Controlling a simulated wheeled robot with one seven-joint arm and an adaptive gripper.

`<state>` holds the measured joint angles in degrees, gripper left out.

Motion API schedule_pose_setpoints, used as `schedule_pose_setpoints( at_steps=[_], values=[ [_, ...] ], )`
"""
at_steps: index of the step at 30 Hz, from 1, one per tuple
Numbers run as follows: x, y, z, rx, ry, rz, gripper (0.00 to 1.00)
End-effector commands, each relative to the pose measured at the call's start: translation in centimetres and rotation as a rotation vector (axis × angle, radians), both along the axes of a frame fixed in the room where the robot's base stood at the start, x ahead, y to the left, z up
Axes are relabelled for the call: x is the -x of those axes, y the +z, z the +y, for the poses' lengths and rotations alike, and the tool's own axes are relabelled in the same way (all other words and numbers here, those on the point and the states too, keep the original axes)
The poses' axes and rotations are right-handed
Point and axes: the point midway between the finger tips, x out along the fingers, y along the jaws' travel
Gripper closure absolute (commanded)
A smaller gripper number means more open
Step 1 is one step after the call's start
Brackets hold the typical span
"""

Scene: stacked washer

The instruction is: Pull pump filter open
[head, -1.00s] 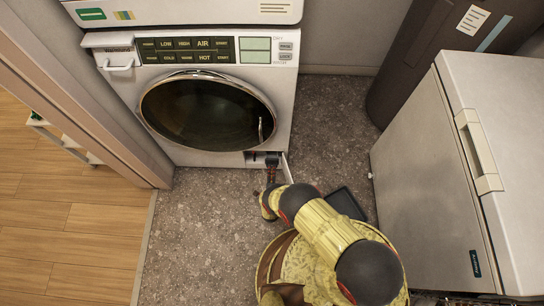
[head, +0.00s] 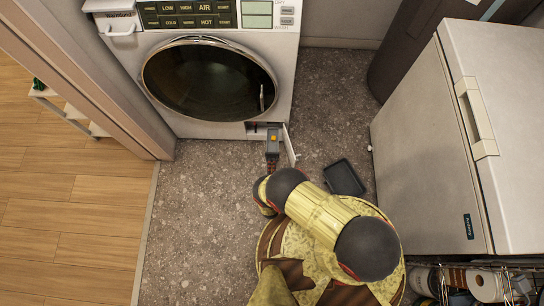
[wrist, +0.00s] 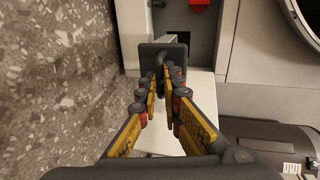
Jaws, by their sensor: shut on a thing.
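The pump filter (head: 273,137) shows in the head view as a dark grey piece with an orange spot, sticking out of the small opening at the washer's lower right. In the wrist view its dark front with a grip (wrist: 150,55) is close ahead of me. My gripper (wrist: 164,80) is shut on this grip; it also shows in the head view (head: 272,158). The filter's flap (head: 290,145) stands open to the right of the filter.
The washer (head: 220,119) has its round door (head: 205,80) shut above the opening. A black tray (head: 344,177) lies on the floor to the right. A white chest (head: 430,150) stands farther right. The grey floor left of my arm is clear.

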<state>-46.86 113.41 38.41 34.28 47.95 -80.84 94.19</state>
Motion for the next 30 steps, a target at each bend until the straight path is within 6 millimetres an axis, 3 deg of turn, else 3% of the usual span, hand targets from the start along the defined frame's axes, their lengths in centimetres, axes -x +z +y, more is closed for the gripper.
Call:
schedule_pose_setpoints(
  at_steps=[5,6,16,25,30],
  values=[
    [0.1,-0.1,0.0,0.001,0.002,0.003,1.00],
    [0.1,-0.1,0.0,0.001,0.002,0.003,0.93],
    [0.0,-0.1,0.0,0.001,0.001,0.002,0.74],
    [0.1,0.0,0.1,0.001,0.001,0.001,0.74],
    [1.3,0.3,0.2,0.002,0.005,0.002,0.74]
  ],
)
